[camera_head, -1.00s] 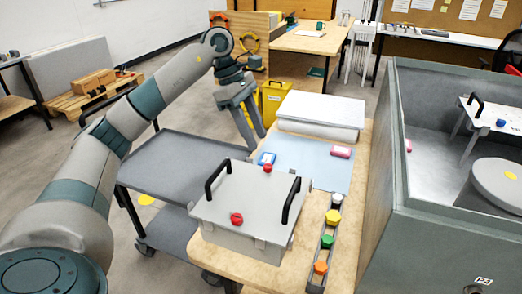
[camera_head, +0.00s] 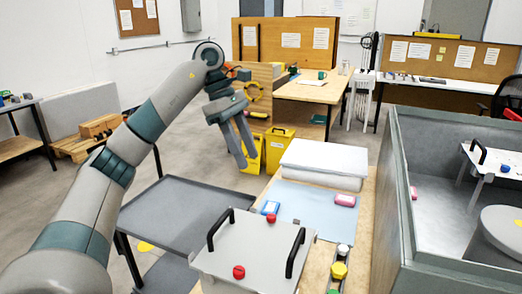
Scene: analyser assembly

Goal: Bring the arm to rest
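My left arm comes in from the left and rises to an elbow-like bend. My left gripper (camera_head: 244,148) hangs from it, fingers pointing down, above the floor behind the grey cart. Its two fingers are apart with nothing between them. It touches nothing that I can see. My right gripper is not in view.
A grey cart (camera_head: 180,184) stands below the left gripper. To its right, a wooden table holds a white box (camera_head: 244,262) with black handles, a blue mat (camera_head: 312,211) and white slabs (camera_head: 325,158). A grey-walled enclosure (camera_head: 440,258) stands at right. Yellow containers (camera_head: 279,149) stand behind the gripper.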

